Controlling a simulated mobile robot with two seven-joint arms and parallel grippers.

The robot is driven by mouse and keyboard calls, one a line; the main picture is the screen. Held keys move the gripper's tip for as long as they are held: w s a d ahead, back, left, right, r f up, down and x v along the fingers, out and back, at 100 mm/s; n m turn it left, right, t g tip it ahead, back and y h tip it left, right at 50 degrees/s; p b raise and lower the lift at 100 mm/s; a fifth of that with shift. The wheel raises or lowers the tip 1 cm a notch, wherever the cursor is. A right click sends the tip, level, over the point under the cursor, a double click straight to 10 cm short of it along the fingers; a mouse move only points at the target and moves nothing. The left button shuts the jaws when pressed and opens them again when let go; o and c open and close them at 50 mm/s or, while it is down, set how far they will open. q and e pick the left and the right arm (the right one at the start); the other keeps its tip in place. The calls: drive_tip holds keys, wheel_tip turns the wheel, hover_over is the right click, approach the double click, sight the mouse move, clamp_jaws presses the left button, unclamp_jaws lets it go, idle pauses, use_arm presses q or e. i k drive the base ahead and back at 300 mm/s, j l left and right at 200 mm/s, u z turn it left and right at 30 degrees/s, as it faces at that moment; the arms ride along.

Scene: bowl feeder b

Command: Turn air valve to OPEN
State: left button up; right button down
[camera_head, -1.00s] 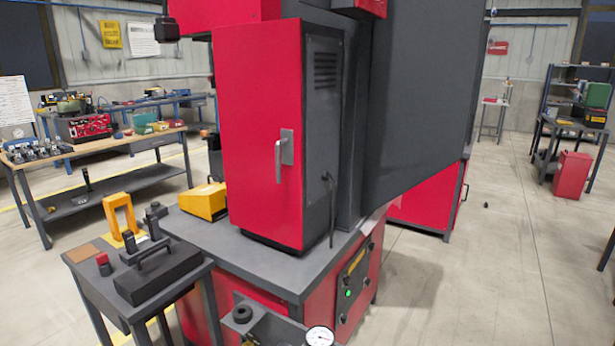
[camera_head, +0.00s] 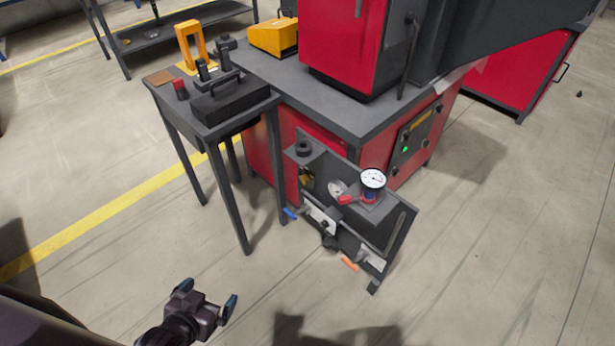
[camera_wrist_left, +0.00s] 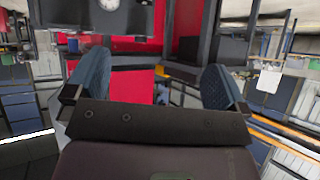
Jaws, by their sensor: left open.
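The valve panel (camera_head: 392,238) stands low at the front of the red machine in the head view. It carries a round gauge (camera_head: 373,179), a blue handle (camera_head: 290,214), a red handle (camera_head: 346,199) and an orange handle (camera_head: 349,264). I cannot read which one is the air valve, nor any OPEN mark. My left gripper (camera_head: 207,296) is open and empty, apart from the panel and to its lower left. Its two fingers also show in the left wrist view (camera_wrist_left: 155,82), with a gauge (camera_wrist_left: 109,4) at the top edge. My right gripper is not in view.
A small dark table (camera_head: 212,125) with a black block (camera_head: 230,100) and a yellow bracket (camera_head: 189,45) stands left of the panel. The red machine (camera_head: 340,40) rises behind. The floor between my left gripper and the panel is clear.

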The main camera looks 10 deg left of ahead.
sight(305, 179)
drive_tip(key=i+l+u, duration=0.2)
drive_tip(key=i, duration=0.25)
drive_tip(key=i+l+u, duration=0.2)
drive_tip(key=i, duration=0.25)
